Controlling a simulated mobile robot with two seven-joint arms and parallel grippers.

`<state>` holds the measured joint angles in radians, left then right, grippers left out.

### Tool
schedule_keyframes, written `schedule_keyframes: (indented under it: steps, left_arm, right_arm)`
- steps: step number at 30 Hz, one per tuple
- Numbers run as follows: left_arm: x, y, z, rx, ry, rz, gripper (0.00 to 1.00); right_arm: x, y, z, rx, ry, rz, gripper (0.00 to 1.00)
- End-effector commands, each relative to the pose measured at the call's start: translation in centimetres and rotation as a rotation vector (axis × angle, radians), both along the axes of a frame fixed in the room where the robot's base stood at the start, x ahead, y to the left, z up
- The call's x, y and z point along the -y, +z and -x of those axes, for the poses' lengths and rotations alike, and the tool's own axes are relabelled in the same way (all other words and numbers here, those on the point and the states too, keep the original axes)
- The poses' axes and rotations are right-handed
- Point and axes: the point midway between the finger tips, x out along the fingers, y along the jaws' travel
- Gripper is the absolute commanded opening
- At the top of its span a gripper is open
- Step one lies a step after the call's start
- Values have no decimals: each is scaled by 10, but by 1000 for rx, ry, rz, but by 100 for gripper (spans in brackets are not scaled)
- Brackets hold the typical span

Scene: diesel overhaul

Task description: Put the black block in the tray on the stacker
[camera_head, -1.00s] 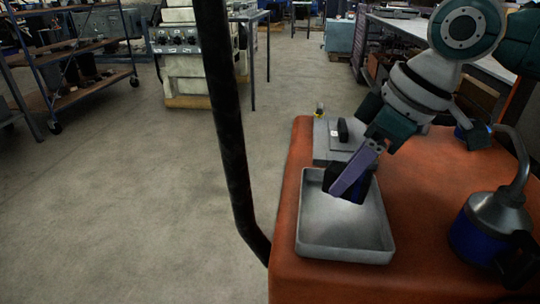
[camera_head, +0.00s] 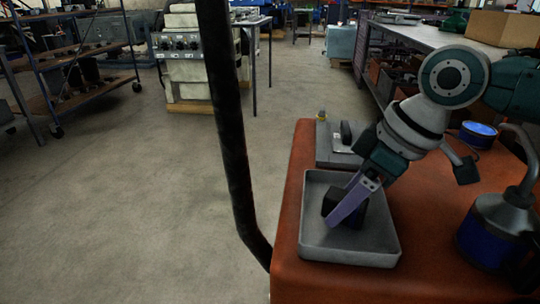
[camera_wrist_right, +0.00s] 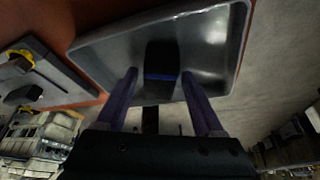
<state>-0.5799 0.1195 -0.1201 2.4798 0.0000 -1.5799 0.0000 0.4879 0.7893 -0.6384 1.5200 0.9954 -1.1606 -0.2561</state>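The black block (camera_head: 329,202) is in the grey tray (camera_head: 325,238), on the orange-red stacker top (camera_head: 287,270). My right gripper (camera_head: 337,217) reaches down into the tray at the block, one purple finger covering part of it. In the right wrist view the block (camera_wrist_right: 162,58) shows a blue stripe and lies between the fingers of my right gripper (camera_wrist_right: 159,75). The fingers stand apart, with a gap on both sides of the block. The tray (camera_wrist_right: 215,27) is behind it. The block's underside is hidden. My left gripper is not in view.
A grey flat box with a black handle (camera_head: 345,132) stands just behind the tray. A blue and grey can with a spout (camera_head: 487,228) stands at the right, and another blue can (camera_head: 478,134) farther back. A dark post (camera_head: 231,150) rises left of the stacker.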

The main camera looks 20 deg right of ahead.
Motion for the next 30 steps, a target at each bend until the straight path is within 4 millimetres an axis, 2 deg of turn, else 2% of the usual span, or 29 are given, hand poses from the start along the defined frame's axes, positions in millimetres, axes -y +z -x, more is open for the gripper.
schedule_keyframes:
  steps: [8, 11, 24, 30]
  left_arm:
    - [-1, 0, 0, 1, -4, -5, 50]
    - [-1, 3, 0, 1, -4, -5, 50]
    - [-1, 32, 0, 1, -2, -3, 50]
    - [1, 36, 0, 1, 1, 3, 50]
  right_arm:
    - [0, 1, 0, 0, 0, 0, 74]
    - [1, 8, 1, 1, 0, 0, 74]
    - [22, 92, 29, 0, 1, 3, 74]
    - [25, 110, 37, -1, 3, 0, 74]
